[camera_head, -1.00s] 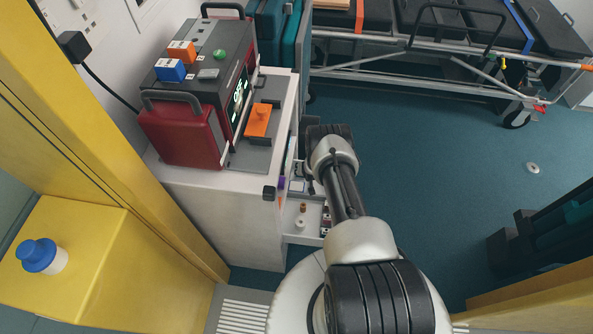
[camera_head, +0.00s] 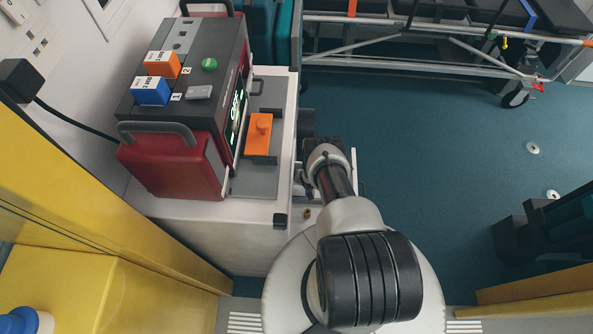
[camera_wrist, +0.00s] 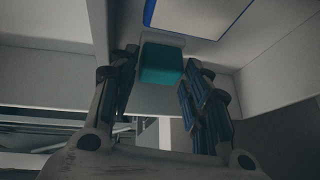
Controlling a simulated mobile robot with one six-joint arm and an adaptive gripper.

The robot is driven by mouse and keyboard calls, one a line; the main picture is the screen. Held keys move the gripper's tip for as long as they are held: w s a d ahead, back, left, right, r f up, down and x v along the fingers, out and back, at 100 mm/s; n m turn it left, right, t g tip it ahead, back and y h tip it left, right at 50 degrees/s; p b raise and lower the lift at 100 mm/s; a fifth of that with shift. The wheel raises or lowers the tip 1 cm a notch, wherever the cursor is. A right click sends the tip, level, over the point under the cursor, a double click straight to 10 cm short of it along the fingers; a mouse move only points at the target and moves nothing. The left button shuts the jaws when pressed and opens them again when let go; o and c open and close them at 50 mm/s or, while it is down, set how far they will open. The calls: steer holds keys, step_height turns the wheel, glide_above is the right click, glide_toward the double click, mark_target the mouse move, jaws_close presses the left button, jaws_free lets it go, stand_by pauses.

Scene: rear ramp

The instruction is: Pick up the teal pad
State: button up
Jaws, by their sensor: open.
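The teal pad (camera_wrist: 161,63) shows in the wrist view as a small teal block set against a pale mount, ahead of my gripper. My gripper (camera_wrist: 160,85) is open, with one blue-padded finger on each side of the pad's line in the picture. The pad appears just beyond or level with the fingertips; I cannot tell whether they touch it. In the head view the pad is not visible, and my gripper is hidden behind my own arm, beside the white cabinet (camera_head: 215,235).
A red and grey device (camera_head: 185,165) with an orange block (camera_head: 162,64), a blue block (camera_head: 150,91) and a green button (camera_head: 209,64) stands on the cabinet. An orange handled piece (camera_head: 259,133) lies beside it. Free floor (camera_head: 430,150) lies right, below the stretcher (camera_head: 420,30).

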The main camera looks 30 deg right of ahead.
steer(key=shift+w+f, duration=0.15)
steer(key=shift+f, duration=0.05)
steer(key=shift+c, duration=0.4)
steer(key=c, duration=0.5)
steer(key=shift+c, duration=0.2)
